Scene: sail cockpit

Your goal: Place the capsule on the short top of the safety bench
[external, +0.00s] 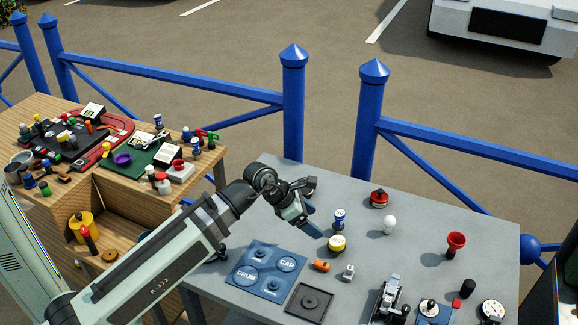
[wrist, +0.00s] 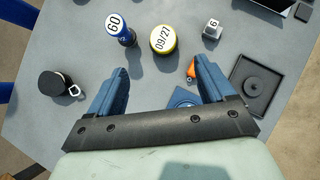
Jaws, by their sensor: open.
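Which item is the capsule is not certain. A small orange piece (external: 321,265) lies on the grey table; it shows in the wrist view (wrist: 190,71), partly hidden by the right finger. A yellow-sided round piece (external: 337,243) with a white "09/27" top (wrist: 163,38) stands beside a blue bottle-like piece (external: 339,217) marked "60". My gripper (external: 312,220) is open and empty above the table, beside these pieces. No label marks the safety bench; a wooden bench (external: 125,193) with a crowded top stands at the left.
A blue board (external: 263,265) marked DRUM and CAP, a dark square tray (external: 308,302) and a small metal cube (external: 348,271) are near. A red funnel (external: 456,242) and white bulb (external: 389,224) stand right. A black round piece (wrist: 55,84) is left in the wrist view. Blue railings run behind.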

